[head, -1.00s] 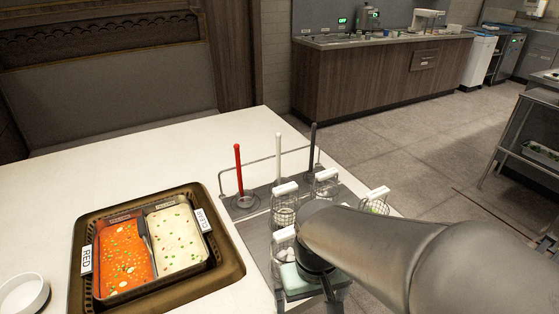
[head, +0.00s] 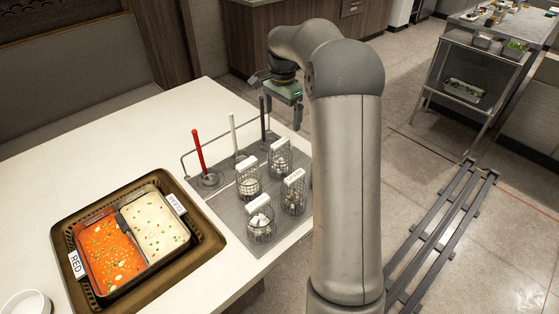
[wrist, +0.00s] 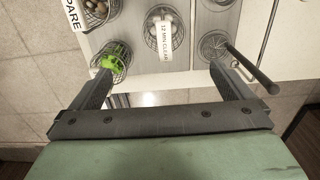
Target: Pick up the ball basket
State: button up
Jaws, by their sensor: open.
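Several wire baskets with white label tags stand on a grey mat (head: 229,212) at the table's right side. A front basket (head: 261,232) and a basket right of it (head: 293,203) hold pale lumps. A left basket (head: 249,187) and a back basket (head: 280,165) stand behind. My gripper (wrist: 162,70) is open and empty, beyond the table's far right edge. The wrist view shows a basket tagged "12 MIN CLEAR" (wrist: 165,40) and one with green contents (wrist: 112,62) near the fingers.
A red-handled tool (head: 198,150), a white one (head: 233,134) and a dark one (head: 262,120) stand behind the baskets. A two-part pan of red and clear soup (head: 148,262) sits left. My arm hides part of the mat's right side. A steel shelf (head: 478,70) stands right.

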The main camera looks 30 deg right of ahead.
send_over(280, 155)
jog(key=f, duration=0.6)
jog(key=f+p, duration=0.1)
jog(key=f, duration=0.2)
jog(key=shift+s+d+f, duration=0.1)
jog(key=shift+s+f, duration=0.25)
jog(key=shift+w+f+p, duration=0.2)
jog(key=shift+f+p, duration=0.1)
jog(key=shift+f, duration=1)
jog(key=shift+w+f+p, duration=0.15)
jog(key=shift+f+p, duration=0.1)
jog(key=shift+f, duration=1)
jog(key=c, duration=1.2)
jog(key=shift+o, duration=0.2)
jog(key=shift+r+b, duration=0.65)
jog(key=shift+r, duration=4.4)
